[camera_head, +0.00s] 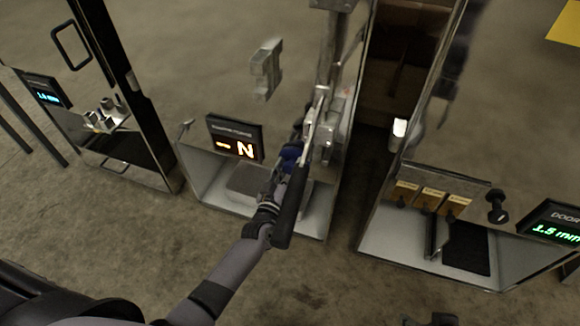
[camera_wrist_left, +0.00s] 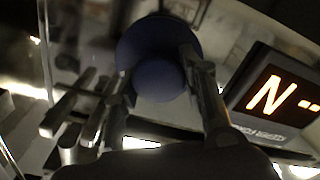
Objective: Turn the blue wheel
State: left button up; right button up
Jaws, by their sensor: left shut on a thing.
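The blue wheel (camera_head: 290,153) is on the middle trailer, just right of the orange display, and mostly hidden behind my left arm in the head view. In the left wrist view the blue wheel (camera_wrist_left: 158,48) is a round disc with a rounded blue hub in front. My left gripper (camera_wrist_left: 162,85) has one finger on each side of the hub and is shut on it. In the head view my left gripper (camera_head: 286,165) reaches the wheel from below. A dark shape cut off at the bottom edge seems to be my right gripper (camera_head: 430,319); its jaws cannot be made out.
An orange display (camera_head: 234,138) reading "N" stands left of the wheel and also shows in the left wrist view (camera_wrist_left: 275,98). Metal fittings (camera_head: 330,130) are close on the right. Another trailer (camera_head: 430,240) stands right, with a dark knob (camera_head: 496,206). Open floor lies in front.

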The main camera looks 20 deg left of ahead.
pick_arm(q)
jog(key=shift+n, duration=1)
jog(key=n, duration=0.2)
jog(key=shift+f+n+b, duration=0.15)
jog(key=shift+n+b, duration=0.15)
jog(key=shift+b, duration=0.05)
jog(key=n, duration=0.3)
jog(key=shift+a+b, duration=0.1)
jog(key=shift+b, duration=0.2)
jog(key=shift+n, duration=1)
pick_arm(e)
jog(key=w+a+r+t, duration=0.1)
jog(key=w+r+t, duration=0.1)
jog(key=w, duration=0.2)
jog(key=w+a+r+t+y, duration=0.1)
jog(key=w+t, duration=0.1)
jog(key=w, duration=0.2)
jog(key=shift+w+a+r+t, duration=0.2)
jog(key=shift+a+r+t, duration=0.1)
jog(key=shift+r+t, duration=0.1)
pick_arm(q)
jog(key=o, duration=1.1)
jog(key=shift+o, duration=0.2)
